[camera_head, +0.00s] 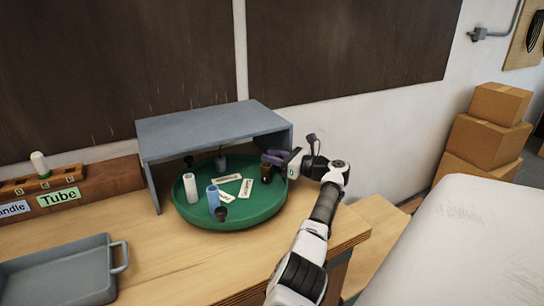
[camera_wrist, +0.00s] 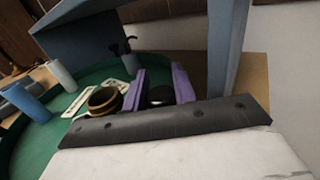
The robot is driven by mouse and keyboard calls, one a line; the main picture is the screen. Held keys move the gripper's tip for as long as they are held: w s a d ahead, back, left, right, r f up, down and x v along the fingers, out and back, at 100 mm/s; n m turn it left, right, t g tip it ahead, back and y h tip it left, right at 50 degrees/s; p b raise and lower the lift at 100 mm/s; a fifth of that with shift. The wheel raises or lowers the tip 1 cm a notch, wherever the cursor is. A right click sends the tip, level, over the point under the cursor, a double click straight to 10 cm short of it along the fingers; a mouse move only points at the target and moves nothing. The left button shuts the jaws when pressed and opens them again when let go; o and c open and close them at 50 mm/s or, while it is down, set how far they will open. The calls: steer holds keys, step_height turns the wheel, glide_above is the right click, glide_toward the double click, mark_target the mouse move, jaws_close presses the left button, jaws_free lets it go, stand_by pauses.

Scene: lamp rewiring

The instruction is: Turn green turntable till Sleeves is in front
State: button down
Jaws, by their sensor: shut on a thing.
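The green turntable (camera_head: 240,221) stands on the bench, partly under a grey shelf. White cards (camera_head: 226,179) lie on it; their print is too small to read, so I cannot tell which says Sleeves. A white cylinder (camera_head: 190,187) and a blue cylinder (camera_head: 213,198) stand at its left and front left. A small dark knob (camera_head: 221,213) is at the front rim. My gripper (camera_head: 273,158) reaches in at the right rim, its purple fingers shut on a black knob (camera_wrist: 160,96). A brown ringed cylinder (camera_wrist: 103,100) is just left of the fingers in the wrist view.
The grey shelf (camera_head: 210,122) covers the turntable's back, its right side panel (camera_wrist: 226,45) close to my gripper. A grey tray (camera_head: 60,275) lies at front left. A wooden rack (camera_head: 90,185) with label "Tube" stands left. The bench before the turntable is clear.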

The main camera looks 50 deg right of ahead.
stand_by(0.4)
steer(key=c, duration=1.1)
jaws_free()
steer(key=shift+r, duration=0.1)
steer(key=shift+c, duration=0.2)
steer(key=shift+s, duration=0.15)
